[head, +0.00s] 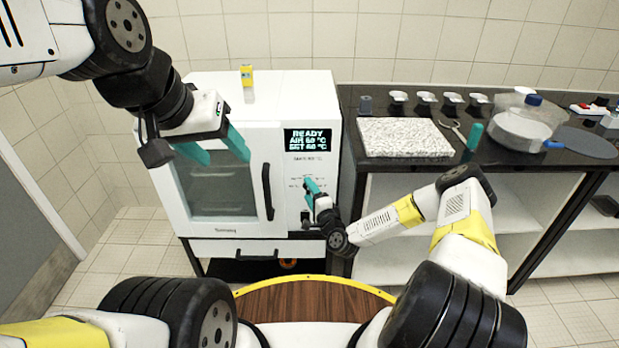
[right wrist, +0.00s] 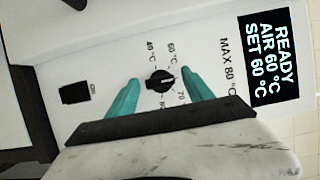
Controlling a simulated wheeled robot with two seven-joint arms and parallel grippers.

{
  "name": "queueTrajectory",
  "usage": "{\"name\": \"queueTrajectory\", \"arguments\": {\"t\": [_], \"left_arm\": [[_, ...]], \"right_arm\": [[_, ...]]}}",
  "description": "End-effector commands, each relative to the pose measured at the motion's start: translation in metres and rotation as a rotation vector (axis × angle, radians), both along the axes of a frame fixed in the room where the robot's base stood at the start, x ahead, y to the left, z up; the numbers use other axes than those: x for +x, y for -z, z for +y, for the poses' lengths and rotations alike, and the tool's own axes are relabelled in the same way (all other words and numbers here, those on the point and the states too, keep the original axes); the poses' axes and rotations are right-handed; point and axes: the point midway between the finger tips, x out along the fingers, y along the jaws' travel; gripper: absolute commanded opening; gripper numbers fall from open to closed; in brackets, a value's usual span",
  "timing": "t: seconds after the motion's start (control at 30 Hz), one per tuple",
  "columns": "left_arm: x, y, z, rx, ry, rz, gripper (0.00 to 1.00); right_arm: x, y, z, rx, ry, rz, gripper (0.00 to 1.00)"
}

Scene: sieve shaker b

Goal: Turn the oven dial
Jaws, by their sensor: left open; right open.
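The white oven (head: 232,95) stands at the left with its glass door closed and a black vertical handle (head: 267,192). Its display (head: 307,140) shows READY, AIR 60 °C, SET 60 °C, and reads the same in the right wrist view (right wrist: 274,58). The small black round dial (right wrist: 160,81) has temperature marks around it. My right gripper (head: 313,187) is open at the control panel; in the right wrist view its teal fingers lie on either side of the dial, apparently apart from it. My left gripper (head: 222,150) is open and empty in front of the oven door.
A black switch (right wrist: 75,93) marked ON sits beside the dial. The black counter (head: 375,172) at right holds a textured white slab (head: 404,138), several small cups and a round pan (head: 520,130).

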Motion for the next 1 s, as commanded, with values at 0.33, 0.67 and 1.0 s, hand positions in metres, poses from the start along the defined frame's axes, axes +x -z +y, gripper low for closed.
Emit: {"name": "queueTrajectory", "arguments": {"t": [0.33, 0.67, 1.0], "left_arm": [[0.0000, 0.0000, 0.0000, 0.000, 0.000, 0.000, 0.58], [0.0000, 0.0000, 0.0000, 0.000, 0.000, 0.000, 0.58], [0.0000, 0.0000, 0.0000, 0.000, 0.000, 0.000, 0.58]], "right_arm": [[-0.0002, 0.0000, -0.0002, 0.000, 0.000, 0.000, 0.03], [-0.0002, -0.0006, -0.0001, -0.041, -0.001, -0.001, 0.00], [-0.0004, -0.0027, 0.0011, -0.266, -0.003, -0.002, 0.00]]}}
